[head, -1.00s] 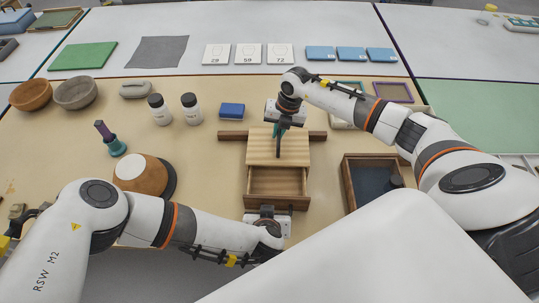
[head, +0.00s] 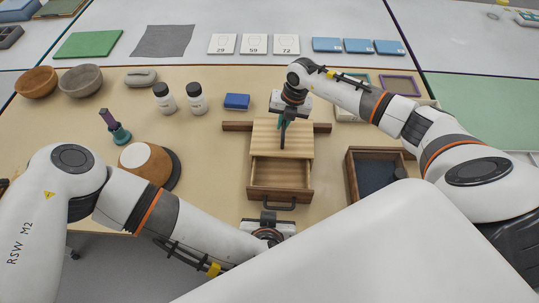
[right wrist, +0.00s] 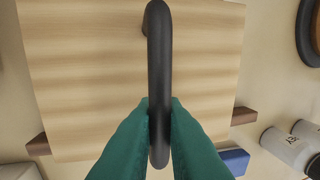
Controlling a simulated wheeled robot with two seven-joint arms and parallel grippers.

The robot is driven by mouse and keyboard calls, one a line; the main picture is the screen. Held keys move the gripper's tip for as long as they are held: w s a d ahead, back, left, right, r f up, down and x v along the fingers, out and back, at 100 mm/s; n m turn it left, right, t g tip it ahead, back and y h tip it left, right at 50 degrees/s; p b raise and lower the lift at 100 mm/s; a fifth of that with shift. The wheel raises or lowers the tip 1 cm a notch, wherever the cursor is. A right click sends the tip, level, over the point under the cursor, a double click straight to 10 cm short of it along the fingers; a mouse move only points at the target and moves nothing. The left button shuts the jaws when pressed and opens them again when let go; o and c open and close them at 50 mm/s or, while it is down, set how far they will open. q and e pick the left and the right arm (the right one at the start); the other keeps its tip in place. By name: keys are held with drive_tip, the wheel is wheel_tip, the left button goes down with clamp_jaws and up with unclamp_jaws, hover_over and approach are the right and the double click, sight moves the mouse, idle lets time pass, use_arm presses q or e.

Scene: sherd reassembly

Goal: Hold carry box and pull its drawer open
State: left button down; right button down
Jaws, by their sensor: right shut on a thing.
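The carry box (head: 292,139) is light wood with a dark bar handle (right wrist: 158,60) on its top. Its drawer (head: 279,178) stands pulled out toward me and looks empty, with a dark pull (head: 279,206) on its front. My right gripper (head: 283,124) is over the box top; in the right wrist view its teal fingers (right wrist: 159,125) are shut on the bar handle. My left gripper (head: 267,218) is just in front of the drawer, close to the pull. Its fingers are too small to read, and I cannot tell if they touch the pull.
A dark wooden strip (head: 237,126) shows on both sides of the box. A dark-lined wooden tray (head: 374,174) stands to the right. A blue block (head: 237,102), two white jars (head: 197,99) and a brown-and-white pot (head: 143,167) stand to the left. Bare table lies between pot and box.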

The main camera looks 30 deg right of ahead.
drive_tip(key=shift+w, duration=0.1)
drive_tip(key=c, duration=1.4)
unclamp_jaws()
wheel_tip(320, 180, up, 12)
drive_tip(key=s+d+b, duration=0.1)
drive_tip(key=d+b, duration=0.1)
drive_tip(key=shift+s+b, duration=0.15)
drive_tip(key=shift+b, duration=0.15)
drive_tip(key=shift+f, duration=0.2)
